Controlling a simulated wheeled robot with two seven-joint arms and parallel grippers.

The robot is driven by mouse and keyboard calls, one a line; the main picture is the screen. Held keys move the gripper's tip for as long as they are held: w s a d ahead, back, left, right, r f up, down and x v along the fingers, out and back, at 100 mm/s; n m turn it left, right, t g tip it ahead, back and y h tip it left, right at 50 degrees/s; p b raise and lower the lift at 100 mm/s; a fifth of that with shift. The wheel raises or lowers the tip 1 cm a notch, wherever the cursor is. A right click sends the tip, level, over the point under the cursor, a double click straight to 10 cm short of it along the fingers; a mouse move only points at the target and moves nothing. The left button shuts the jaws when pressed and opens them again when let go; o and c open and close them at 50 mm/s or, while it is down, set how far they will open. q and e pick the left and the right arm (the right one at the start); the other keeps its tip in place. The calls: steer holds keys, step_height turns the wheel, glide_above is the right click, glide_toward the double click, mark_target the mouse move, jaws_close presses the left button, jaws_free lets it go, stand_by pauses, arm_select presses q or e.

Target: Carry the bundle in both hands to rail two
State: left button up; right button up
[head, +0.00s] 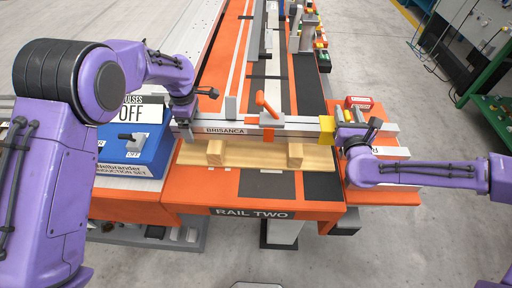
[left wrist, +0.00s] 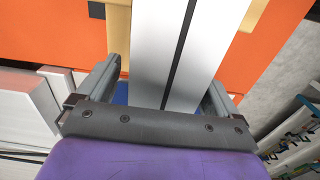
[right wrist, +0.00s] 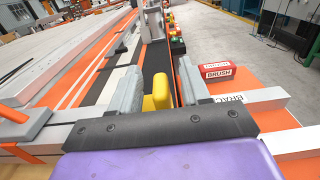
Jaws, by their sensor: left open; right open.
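A long grey bar (head: 290,128) lettered BRISANCA lies across the orange bench behind a wooden board (head: 255,156) with two blocks; I take it as part of the bundle. An orange-handled clamp (head: 268,106) stands at its middle. A yellow piece (head: 326,128) is near its right part. My left gripper (head: 184,112) is open over the left part; in the left wrist view a pale grooved bar (left wrist: 180,50) runs between its fingers (left wrist: 158,88). My right gripper (head: 347,130) is open; in the right wrist view the yellow piece (right wrist: 158,92) shows between its fingers (right wrist: 158,85). The RAIL TWO label (head: 252,213) is on the front edge.
A blue box (head: 150,152) with an OFF sign (head: 140,112) stands at the left. A red box (head: 359,102) lies right of the bench lanes. Tools and small parts line the far right edge of the bench. Grey floor is clear in front.

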arm_select(q)
step_height(320, 180, up, 11)
steer(key=shift+r, duration=0.15)
arm_select(e)
steer(key=shift+s, duration=0.15)
steer(key=s, duration=1.1)
steer(key=shift+s, duration=0.4)
steer(key=shift+r, duration=0.1)
